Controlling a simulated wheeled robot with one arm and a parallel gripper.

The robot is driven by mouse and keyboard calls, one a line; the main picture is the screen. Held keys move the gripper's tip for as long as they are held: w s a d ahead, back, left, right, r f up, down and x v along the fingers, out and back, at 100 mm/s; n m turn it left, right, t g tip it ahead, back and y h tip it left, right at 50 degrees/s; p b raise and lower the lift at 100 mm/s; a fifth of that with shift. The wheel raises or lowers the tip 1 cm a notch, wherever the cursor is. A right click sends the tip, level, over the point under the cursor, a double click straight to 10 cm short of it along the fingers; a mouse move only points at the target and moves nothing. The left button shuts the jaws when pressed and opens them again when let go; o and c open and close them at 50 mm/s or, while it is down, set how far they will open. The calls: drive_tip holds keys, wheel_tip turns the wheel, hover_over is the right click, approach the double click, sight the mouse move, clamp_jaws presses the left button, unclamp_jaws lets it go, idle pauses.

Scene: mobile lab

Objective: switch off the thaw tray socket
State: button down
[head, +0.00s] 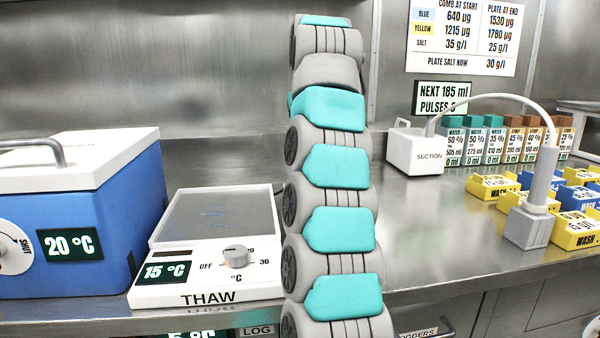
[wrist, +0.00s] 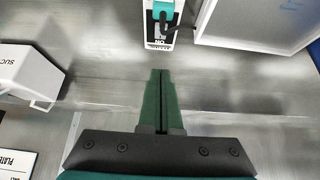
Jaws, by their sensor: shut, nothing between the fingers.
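The thaw tray (head: 213,265) stands on the bench left of my arm, its display at 15 °C, with a knob on its front. A corner of it shows at the upper right of the wrist view (wrist: 222,38). A narrow white panel with a dark and teal fitting (wrist: 161,30) is at the top of the wrist view, with upside-down lettering that seems to read ON. Its far end is cut off. My gripper (wrist: 160,72) is shut and empty, its fingertips apart from the panel, a little below it in the picture. In the head view my arm hides the panel.
A white suction box (head: 416,150) stands right of my arm, its hose curving to a grey holder (head: 528,225). Yellow and blue wash blocks (head: 575,230) sit farther right. A blue 20 °C box (head: 85,220) is at left. Bare steel bench lies right of my arm.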

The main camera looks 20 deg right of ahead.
drive_tip(key=b+x, duration=0.1)
drive_tip(key=x, duration=0.9)
drive_tip(key=shift+f, duration=0.25)
drive_tip(key=shift+s+f, duration=0.15)
drive_tip(key=shift+f, duration=0.05)
drive_tip(key=shift+s+a+f+b, duration=0.1)
drive_tip(key=shift+s+f+b, duration=0.1)
drive_tip(key=shift+f, duration=0.55)
drive_tip(key=shift+s+f+b, duration=0.1)
drive_tip(key=shift+f+b, duration=0.05)
drive_tip(key=shift+f, duration=0.55)
drive_tip(key=f+b, duration=0.1)
drive_tip(key=b, duration=0.2)
drive_tip(key=shift+s+f+t, duration=0.15)
drive_tip(key=shift+f+t, duration=0.2)
drive_tip(key=shift+t, duration=0.05)
drive_tip(key=shift+r, duration=0.45)
